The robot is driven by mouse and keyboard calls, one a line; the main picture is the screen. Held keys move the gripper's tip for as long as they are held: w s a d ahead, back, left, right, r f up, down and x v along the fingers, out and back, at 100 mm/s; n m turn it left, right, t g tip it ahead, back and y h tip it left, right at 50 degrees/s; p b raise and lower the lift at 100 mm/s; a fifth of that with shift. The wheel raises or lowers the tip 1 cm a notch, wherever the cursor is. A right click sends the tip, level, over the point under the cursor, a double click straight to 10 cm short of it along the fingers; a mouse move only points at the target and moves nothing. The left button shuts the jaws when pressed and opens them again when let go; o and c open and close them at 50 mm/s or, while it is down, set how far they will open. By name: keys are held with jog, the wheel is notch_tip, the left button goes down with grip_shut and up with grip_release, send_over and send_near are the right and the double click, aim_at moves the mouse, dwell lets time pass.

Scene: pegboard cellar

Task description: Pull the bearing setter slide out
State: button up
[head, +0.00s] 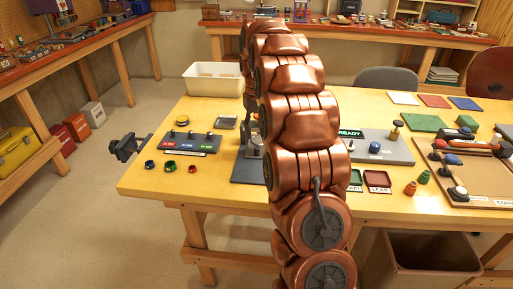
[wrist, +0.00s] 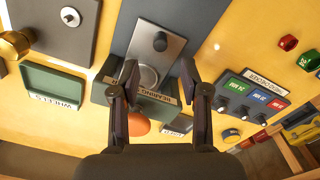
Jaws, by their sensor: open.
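The bearing setter shows in the wrist view as a dark base (wrist: 198,25) with a lighter grey slide plate (wrist: 170,62). A dark round knob (wrist: 160,41) stands on the plate, and a pale ring (wrist: 148,77) lies nearer to me. A label starting "BEARING" (wrist: 155,94) is on its near edge, partly hidden by my fingers. My gripper (wrist: 158,68) is open, one finger on each side of the slide's near part, with nothing held. I cannot tell if it touches. In the head view my arm hides much of the setter; its dark base (head: 247,171) shows to the left.
A switch panel (wrist: 250,97) stands right of the setter, with a yellow-topped round piece (wrist: 231,135) nearby. A green "WHEELS" tray (wrist: 52,92) and a grey plate (wrist: 80,45) are left. An orange round thing (wrist: 139,123) lies partly behind my gripper.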

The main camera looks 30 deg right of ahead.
aim_at(259, 142)
jog(key=shift+f+p, duration=0.45)
jog(key=shift+f, duration=3.05)
grip_shut()
